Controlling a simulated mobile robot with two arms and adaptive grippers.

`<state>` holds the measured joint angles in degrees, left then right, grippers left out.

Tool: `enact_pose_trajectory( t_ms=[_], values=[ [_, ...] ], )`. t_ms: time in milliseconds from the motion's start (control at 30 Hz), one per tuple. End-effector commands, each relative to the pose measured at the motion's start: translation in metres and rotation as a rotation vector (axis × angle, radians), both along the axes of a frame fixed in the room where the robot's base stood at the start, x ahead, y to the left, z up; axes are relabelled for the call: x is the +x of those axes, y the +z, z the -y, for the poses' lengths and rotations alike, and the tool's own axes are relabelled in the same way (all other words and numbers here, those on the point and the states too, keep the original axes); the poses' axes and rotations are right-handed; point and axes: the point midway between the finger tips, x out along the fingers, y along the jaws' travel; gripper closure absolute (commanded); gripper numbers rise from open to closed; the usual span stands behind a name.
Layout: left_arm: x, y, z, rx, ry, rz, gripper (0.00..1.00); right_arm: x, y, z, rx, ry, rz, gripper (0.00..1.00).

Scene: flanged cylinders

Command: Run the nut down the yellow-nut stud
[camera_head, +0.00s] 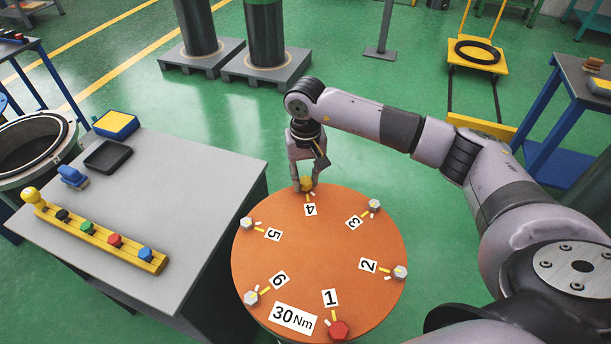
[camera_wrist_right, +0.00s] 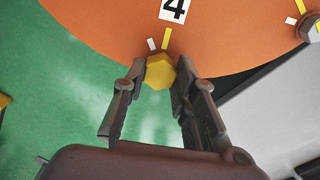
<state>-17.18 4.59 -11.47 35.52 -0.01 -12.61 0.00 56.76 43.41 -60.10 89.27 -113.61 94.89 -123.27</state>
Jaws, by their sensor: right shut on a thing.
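The yellow nut (camera_head: 307,184) sits at the position marked 4, at the far edge of the round orange flange top (camera_head: 320,240). My right gripper (camera_head: 305,187) comes down over it from above and is shut on it. In the right wrist view the yellow nut (camera_wrist_right: 160,72) lies between the two fingertips of my right gripper (camera_wrist_right: 157,82), just outside the label 4. The stud under the nut is hidden. My left gripper is not in view.
A red nut (camera_head: 339,330) is at position 1, and silver nuts (camera_head: 374,205) are at the other positions.

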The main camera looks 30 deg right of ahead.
Motion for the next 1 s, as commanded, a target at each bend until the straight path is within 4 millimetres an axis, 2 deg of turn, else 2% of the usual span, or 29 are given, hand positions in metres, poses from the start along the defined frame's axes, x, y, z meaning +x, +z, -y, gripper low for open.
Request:
enact_pose_trajectory(
  t_ms=[433,467,800,1000],
  values=[
    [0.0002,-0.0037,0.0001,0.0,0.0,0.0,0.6,0.0002,-0.0032,0.0001,0.0,0.0,0.001,1.0],
    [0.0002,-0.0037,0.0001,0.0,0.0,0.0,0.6,0.0002,-0.0032,0.0001,0.0,0.0,0.001,0.73],
    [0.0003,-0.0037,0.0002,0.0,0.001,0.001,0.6,0.0001,-0.0033,-0.0001,0.0,0.0,0.0,0.5],
    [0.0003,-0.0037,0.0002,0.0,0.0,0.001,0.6,0.0001,-0.0034,-0.0001,0.0,0.0,0.0,0.5]
  ],
)
